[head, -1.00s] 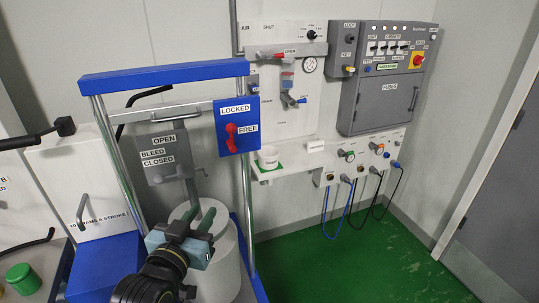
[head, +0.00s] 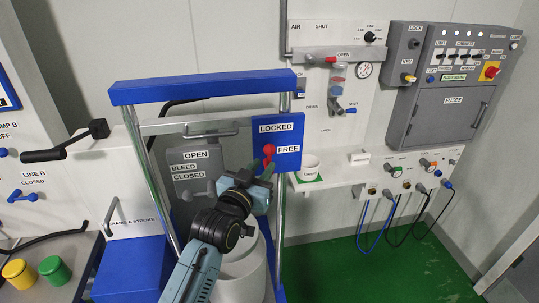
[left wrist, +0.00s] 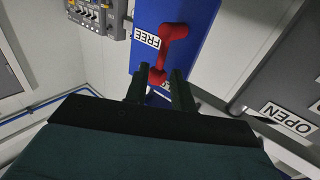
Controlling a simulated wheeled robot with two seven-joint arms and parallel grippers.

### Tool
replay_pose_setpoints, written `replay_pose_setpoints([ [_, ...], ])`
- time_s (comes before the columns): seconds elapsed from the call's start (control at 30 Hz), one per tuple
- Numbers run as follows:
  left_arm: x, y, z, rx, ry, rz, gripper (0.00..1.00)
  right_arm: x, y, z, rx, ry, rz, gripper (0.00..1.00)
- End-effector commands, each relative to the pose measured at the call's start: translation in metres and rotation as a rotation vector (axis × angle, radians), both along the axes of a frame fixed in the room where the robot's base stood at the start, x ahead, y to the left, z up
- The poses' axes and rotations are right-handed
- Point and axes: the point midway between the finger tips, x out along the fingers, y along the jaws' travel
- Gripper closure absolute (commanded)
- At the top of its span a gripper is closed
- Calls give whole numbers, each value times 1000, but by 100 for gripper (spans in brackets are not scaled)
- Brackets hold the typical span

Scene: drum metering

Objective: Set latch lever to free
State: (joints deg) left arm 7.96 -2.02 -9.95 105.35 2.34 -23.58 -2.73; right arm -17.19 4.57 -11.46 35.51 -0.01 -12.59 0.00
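The red latch lever (head: 268,154) is on a blue panel (head: 289,160) labelled LOCKED above and FREE to the right. It stands roughly upright below the LOCKED label. My left gripper (head: 264,178) is in front of the panel and covers part of its lower left. In the left wrist view the lever (left wrist: 172,38) runs down from beside the FREE label, which appears upside down. Its near end lies at the gap between the open fingertips (left wrist: 159,84). I cannot tell whether either finger touches it. My right gripper is not in view.
A blue-topped frame (head: 205,87) with chrome posts surrounds the work area. A grey plate (head: 195,172) labelled OPEN, BLEED, CLOSED stands left of the panel. A white drum (head: 245,272) is below.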

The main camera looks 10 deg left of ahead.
Motion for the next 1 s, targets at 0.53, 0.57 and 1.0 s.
replay_pose_setpoints([
  [0.53, 50, -10, 0, 0, -1, 0, 75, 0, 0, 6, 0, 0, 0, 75],
  [0.57, 51, -10, 0, 0, -1, 0, 75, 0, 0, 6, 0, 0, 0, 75],
  [1.0, 50, -10, 0, 0, -1, 0, 100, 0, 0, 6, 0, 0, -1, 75],
])
